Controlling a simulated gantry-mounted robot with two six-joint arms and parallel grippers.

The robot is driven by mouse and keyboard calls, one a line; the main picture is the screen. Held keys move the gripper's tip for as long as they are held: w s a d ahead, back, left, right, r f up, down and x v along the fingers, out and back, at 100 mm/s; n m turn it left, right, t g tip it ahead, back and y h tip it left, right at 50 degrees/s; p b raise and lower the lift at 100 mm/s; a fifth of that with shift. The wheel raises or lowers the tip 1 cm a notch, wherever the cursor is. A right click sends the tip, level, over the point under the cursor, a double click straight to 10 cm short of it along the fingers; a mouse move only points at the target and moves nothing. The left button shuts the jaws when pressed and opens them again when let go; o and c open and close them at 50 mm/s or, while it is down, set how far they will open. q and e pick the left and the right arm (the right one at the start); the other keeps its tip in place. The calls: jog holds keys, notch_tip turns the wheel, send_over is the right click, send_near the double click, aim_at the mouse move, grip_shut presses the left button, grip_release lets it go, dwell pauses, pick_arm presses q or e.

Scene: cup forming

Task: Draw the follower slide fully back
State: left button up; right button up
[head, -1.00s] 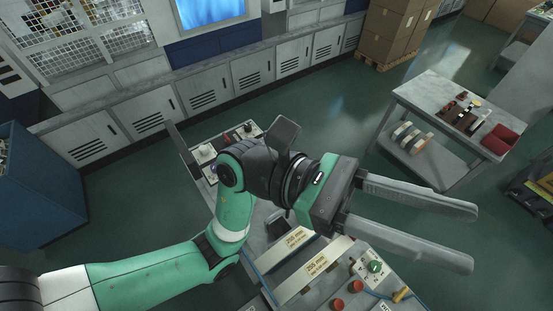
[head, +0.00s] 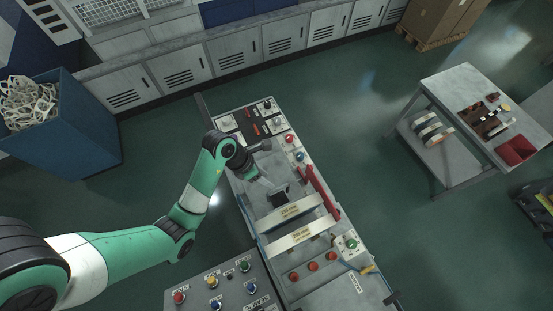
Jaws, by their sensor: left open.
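A long grey forming machine (head: 262,205) runs diagonally through the middle of the head view. I cannot tell for sure which of its parts is the follower slide. A dark block (head: 280,193) sits on its bed, just above two pale labelled bars (head: 292,212). My left gripper (head: 265,183) is open and points down over the bed, close to the dark block. Its fingers are small and partly hidden by the wrist, and I cannot tell whether they touch anything. My right gripper is out of view.
A red bar (head: 322,190) lies along the machine's right side. A button panel (head: 222,285) stands at the lower left. A blue bin (head: 75,140) of pale scraps is at the left. A side table (head: 470,85) stands at the right, with clear green floor between.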

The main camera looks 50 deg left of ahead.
aim_at(280, 188)
pick_arm(q)
jog(key=x, duration=0.8)
jog(key=shift+w+d+f, duration=0.1)
jog(key=shift+c, duration=0.2)
grip_shut()
dwell(0.9)
